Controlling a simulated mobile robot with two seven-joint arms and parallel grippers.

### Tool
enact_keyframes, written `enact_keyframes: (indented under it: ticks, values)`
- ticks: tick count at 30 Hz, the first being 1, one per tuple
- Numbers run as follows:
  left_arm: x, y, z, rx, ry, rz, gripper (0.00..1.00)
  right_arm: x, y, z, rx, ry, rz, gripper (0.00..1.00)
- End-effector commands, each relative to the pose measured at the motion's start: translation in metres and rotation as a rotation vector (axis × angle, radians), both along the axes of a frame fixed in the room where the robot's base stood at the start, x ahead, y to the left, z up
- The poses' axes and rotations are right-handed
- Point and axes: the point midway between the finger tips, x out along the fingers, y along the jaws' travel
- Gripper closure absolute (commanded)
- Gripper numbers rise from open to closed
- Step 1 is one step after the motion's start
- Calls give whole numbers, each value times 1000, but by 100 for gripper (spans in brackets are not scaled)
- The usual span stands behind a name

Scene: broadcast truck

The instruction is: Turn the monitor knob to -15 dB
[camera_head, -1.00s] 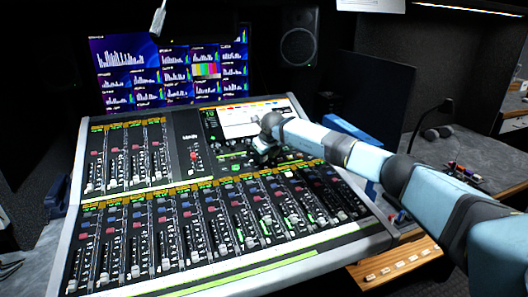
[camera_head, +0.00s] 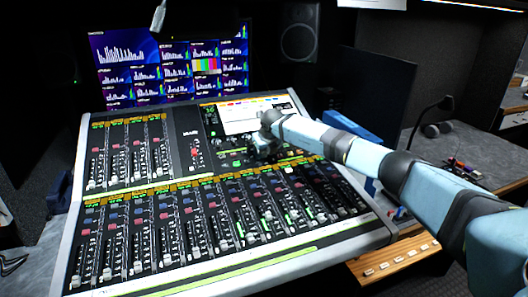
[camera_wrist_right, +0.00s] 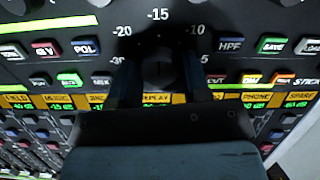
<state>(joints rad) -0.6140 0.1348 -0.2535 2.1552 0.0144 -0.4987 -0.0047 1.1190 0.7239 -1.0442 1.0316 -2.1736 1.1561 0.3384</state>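The monitor knob (camera_wrist_right: 159,72) is a dark round dial in the right wrist view. White numbers -20, -15 and -10 curve above it, with -15 at the top. Its pointer is too dark to read. My right gripper (camera_wrist_right: 160,75) has one dark finger on each side of the knob, and the knob fills the gap between them. In the head view, my right gripper (camera_head: 264,146) is low over the upper right part of the mixing console (camera_head: 190,180) and hides the knob. My left gripper is not in view.
Buttons (camera_wrist_right: 230,45) and a row of orange labels (camera_wrist_right: 155,98) lie close around the knob. The console's small screen (camera_head: 245,116) is just behind my right gripper. Faders (camera_head: 200,235) fill the front. Monitors (camera_head: 170,70) and a speaker (camera_head: 299,38) stand behind.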

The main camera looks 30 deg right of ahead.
Motion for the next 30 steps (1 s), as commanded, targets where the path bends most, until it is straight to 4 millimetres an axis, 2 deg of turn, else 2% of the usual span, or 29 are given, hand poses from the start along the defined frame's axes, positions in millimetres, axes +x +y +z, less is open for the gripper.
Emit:
enact_keyframes:
  ticks: [1, 2, 10, 14, 30]
  values:
    - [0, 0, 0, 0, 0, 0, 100, 0, 0, 0, 0, 1, 0, 44]
    - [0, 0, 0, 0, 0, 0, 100, 0, 0, 0, 0, 1, 0, 37]
    - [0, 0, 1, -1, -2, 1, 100, 0, 0, 1, 0, -1, 0, 37]
    - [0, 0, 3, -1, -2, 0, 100, -3, 0, 8, 0, -2, 0, 37]
    - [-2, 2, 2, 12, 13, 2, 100, -51, 11, 105, -1, -2, 1, 37]
